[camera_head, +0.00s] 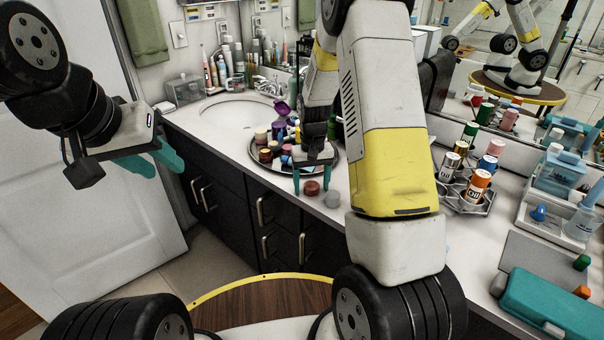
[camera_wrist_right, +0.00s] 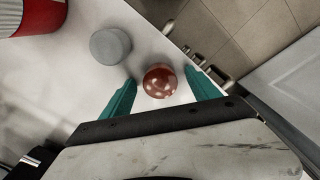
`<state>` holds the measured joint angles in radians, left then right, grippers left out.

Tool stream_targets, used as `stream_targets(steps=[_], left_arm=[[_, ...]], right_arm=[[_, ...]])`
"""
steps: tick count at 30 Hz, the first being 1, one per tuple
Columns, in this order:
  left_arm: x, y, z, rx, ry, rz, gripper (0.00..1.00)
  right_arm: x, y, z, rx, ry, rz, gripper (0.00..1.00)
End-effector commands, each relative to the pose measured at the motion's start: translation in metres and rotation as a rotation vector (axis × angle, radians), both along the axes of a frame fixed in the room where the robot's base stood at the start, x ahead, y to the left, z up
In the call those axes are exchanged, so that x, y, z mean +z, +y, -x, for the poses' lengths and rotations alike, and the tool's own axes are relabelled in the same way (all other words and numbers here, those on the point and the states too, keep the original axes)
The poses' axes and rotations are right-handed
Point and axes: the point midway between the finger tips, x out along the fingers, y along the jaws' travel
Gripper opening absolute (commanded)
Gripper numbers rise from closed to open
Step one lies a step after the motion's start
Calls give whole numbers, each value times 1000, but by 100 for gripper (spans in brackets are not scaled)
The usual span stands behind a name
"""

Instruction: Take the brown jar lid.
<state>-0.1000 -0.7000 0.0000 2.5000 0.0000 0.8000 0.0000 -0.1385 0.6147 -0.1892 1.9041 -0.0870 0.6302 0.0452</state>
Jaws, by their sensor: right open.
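The brown jar lid (camera_head: 311,188) is a small, round, reddish-brown piece on the white counter near its front edge. In the right wrist view the lid (camera_wrist_right: 159,80) shows glossy and round, between the two teal fingertips, with a gap on each side. My right gripper (camera_head: 312,180) is open and reaches down over the counter at the lid; it holds nothing. The right wrist view also shows this gripper (camera_wrist_right: 160,79). My left gripper (camera_head: 168,171) is at the left, away from the counter, with its teal fingers apart and empty.
A grey round piece (camera_head: 332,199) lies close beside the lid; the right wrist view shows it (camera_wrist_right: 110,46) too. A round tray (camera_head: 257,160) crowded with small jars stands just behind. A wire rack (camera_head: 462,205) with bottles and a teal case (camera_head: 556,306) are at the right.

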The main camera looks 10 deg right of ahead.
Motion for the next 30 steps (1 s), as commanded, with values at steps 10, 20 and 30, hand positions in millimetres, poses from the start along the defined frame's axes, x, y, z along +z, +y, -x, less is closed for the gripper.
stream_targets(steps=[10, 20, 30], left_arm=[[0, 0, 0, 0, 0, 0, 36], [0, 0, 0, 0, 0, 0, 36], [0, 0, 0, 0, 0, 0, 36]], right_arm=[[0, 0, 0, 0, 0, 0, 27], [1, 0, 0, 0, 0, 0, 7], [28, 0, -1, 0, -5, 0, 7]])
